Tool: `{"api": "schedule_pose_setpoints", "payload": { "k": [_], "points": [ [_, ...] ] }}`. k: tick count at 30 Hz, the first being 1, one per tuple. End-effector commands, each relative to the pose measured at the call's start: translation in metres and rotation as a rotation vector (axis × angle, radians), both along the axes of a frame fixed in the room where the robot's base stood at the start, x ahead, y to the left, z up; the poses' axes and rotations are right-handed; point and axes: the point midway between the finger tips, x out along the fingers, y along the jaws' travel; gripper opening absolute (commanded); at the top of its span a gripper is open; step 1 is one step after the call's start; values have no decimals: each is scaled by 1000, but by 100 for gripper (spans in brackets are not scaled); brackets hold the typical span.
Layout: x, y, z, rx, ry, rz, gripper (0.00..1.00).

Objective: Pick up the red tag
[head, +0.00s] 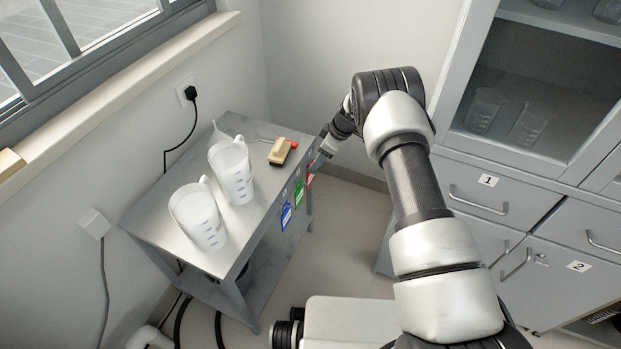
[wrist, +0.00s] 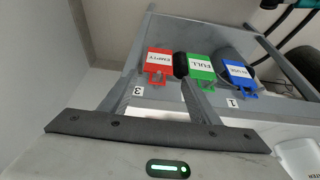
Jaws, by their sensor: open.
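The red tag (head: 309,180) hangs on the near side of the grey metal table, at the far right end of a row of tags. In the wrist view the red tag (wrist: 160,62) reads "EMPTY" upside down, with a red clip part below it. My gripper (head: 319,162) is at the table's far right corner, close to the red tag. In the wrist view its fingers (wrist: 155,84) are apart with nothing between them, and the red tag shows beyond them. In the head view the fingertips are too small to tell contact.
A green tag (head: 298,192) and a blue tag (head: 286,215) hang beside the red one. Two white beakers (head: 232,170) (head: 198,215) and a tan-and-black block (head: 280,151) stand on the table (head: 238,235). Grey cabinets (head: 490,187) stand at right, with floor between.

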Motion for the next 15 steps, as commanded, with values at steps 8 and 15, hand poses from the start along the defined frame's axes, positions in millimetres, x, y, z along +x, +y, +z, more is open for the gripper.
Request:
{"api": "schedule_pose_setpoints", "payload": {
  "k": [8,15],
  "points": [
    [5,14,-36,0,-1,0,56],
    [9,22,-62,-2,1,2,56]
  ]
}}
